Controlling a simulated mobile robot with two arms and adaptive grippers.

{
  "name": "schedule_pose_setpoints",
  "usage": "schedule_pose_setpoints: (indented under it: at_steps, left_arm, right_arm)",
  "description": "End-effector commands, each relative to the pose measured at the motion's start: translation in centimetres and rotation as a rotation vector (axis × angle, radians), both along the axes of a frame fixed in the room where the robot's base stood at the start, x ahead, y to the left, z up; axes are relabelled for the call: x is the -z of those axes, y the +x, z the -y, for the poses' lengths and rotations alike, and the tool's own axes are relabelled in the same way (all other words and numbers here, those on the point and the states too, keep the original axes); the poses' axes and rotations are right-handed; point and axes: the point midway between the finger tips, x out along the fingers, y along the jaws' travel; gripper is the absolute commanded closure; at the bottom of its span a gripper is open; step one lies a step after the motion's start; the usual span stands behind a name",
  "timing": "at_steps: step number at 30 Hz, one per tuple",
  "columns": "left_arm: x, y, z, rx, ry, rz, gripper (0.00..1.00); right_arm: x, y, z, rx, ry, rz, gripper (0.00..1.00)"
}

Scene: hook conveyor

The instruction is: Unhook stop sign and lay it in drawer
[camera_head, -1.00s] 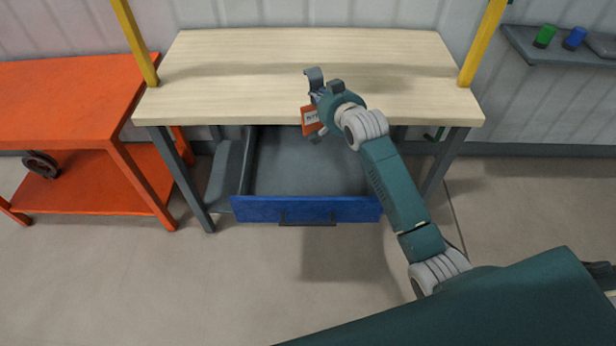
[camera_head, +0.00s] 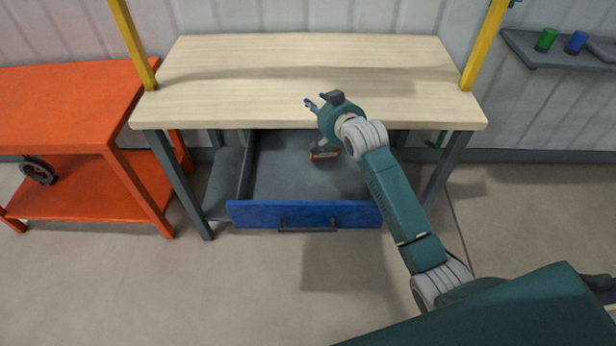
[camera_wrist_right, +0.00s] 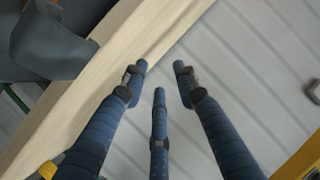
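The stop sign (camera_head: 325,156) shows as a small orange-red piece with a pale edge, seen at a steep angle over the open drawer's floor. It is partly hidden by my right gripper, and I cannot tell whether it lies flat. The blue-fronted drawer (camera_head: 255,213) is pulled out under the table, with a dark grey inside. My right gripper (camera_head: 316,124) is at the table's front edge, above the drawer and the sign. In the right wrist view its fingers (camera_wrist_right: 160,82) are spread with nothing between them. My left gripper is not in view.
The wooden tabletop (camera_head: 240,75) is bare, with yellow posts (camera_head: 134,42) at both sides. An orange cart (camera_head: 60,105) stands at the left. A wall shelf (camera_head: 555,55) at the right holds a green and a blue cup. The drawer's left part is free.

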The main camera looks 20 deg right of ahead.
Motion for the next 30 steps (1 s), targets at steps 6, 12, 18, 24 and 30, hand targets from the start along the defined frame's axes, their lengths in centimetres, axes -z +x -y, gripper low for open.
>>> schedule_pose_setpoints:
  at_steps: [6,12,18,24,30]
  left_arm:
    - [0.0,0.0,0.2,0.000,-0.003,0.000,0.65]
    - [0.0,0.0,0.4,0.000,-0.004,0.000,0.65]
    - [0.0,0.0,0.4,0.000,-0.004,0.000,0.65]
    - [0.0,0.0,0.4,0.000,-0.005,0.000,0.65]
    - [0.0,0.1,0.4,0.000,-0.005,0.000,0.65]
  right_arm:
    - [-0.8,-2.2,0.2,-0.001,-0.001,0.001,0.71]
    - [-2.3,-6.0,0.4,-0.001,-0.001,0.002,0.71]
    - [-3.6,-9.3,0.7,0.000,0.000,0.003,0.71]
    - [-4.2,-10.9,0.8,-0.001,0.000,0.001,0.71]
    - [-4.4,-11.1,0.8,0.000,0.000,0.002,0.71]
